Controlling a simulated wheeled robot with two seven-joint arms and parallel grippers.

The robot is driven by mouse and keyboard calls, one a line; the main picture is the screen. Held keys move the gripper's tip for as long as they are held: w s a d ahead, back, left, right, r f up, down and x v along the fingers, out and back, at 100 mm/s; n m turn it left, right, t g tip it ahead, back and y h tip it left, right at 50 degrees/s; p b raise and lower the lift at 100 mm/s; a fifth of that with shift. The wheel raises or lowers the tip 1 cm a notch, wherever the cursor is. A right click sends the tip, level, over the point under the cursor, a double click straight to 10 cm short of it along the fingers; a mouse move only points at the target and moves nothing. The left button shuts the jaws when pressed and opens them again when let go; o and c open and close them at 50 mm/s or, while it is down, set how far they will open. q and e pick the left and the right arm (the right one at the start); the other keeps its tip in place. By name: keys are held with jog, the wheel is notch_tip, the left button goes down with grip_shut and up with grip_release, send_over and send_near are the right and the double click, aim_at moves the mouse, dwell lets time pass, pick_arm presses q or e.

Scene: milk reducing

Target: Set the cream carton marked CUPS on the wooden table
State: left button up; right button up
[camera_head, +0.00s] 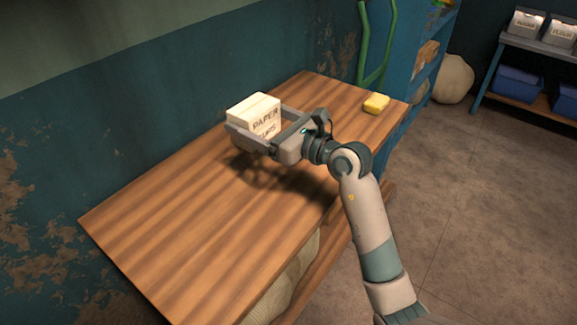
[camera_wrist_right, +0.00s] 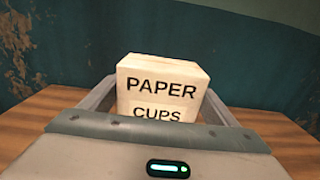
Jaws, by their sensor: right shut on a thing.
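The cream carton (camera_head: 254,113) is marked PAPER CUPS and is over the far part of the wooden table (camera_head: 190,222), near the wall. It also shows in the right wrist view (camera_wrist_right: 162,85), upright, with its lettered face toward my wrist. My right gripper (camera_head: 250,125) is shut on the carton, one finger on each side. A dark shadow of the gripper lies on the table below it. The carton's underside is hidden, so I cannot tell whether it touches the wood. My left gripper is not in view.
A yellow block (camera_head: 376,103) lies near the table's right end. A blue shelf unit (camera_head: 425,55) and a green tubular frame (camera_head: 374,45) stand beyond that end. The table's left and front parts are clear. A sack (camera_head: 287,285) is beneath the table.

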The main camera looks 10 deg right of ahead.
jog(key=shift+w+a, duration=0.45)
jog(key=shift+a, duration=0.1)
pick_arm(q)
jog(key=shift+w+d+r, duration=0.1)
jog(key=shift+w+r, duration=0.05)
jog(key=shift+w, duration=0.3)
pick_arm(e)
jog(key=shift+s, duration=0.1)
